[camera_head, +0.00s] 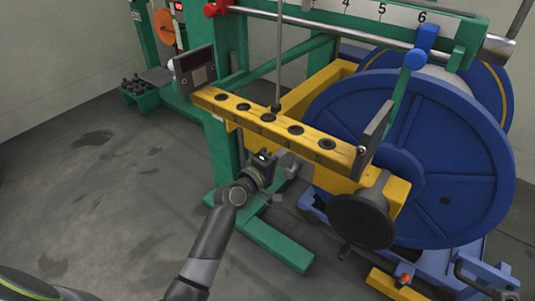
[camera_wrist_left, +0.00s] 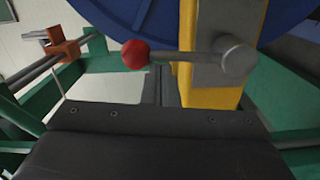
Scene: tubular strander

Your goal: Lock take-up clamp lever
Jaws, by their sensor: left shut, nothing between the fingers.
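The clamp lever (camera_wrist_left: 185,54) shows in the left wrist view as a short grey bar with a red ball knob (camera_wrist_left: 135,54) at its left end. It lies about level in that view. Its right end joins a round grey hub (camera_wrist_left: 232,60) on a grey plate against a yellow post (camera_wrist_left: 187,85). My left gripper (camera_wrist_left: 158,72) is shut and empty, its tips close to the lever between knob and post; I cannot tell whether they touch. In the head view my left gripper (camera_head: 284,163) is below the yellow beam, and I cannot make out the knob there. My right gripper is out of view.
The yellow beam (camera_head: 270,121) with several dark holes runs above my left gripper. A large blue reel (camera_head: 440,150) stands to the right, and a green frame post (camera_head: 222,130) to the left. A black round disc (camera_head: 361,220) sits right of the gripper. Open floor (camera_head: 90,190) lies left.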

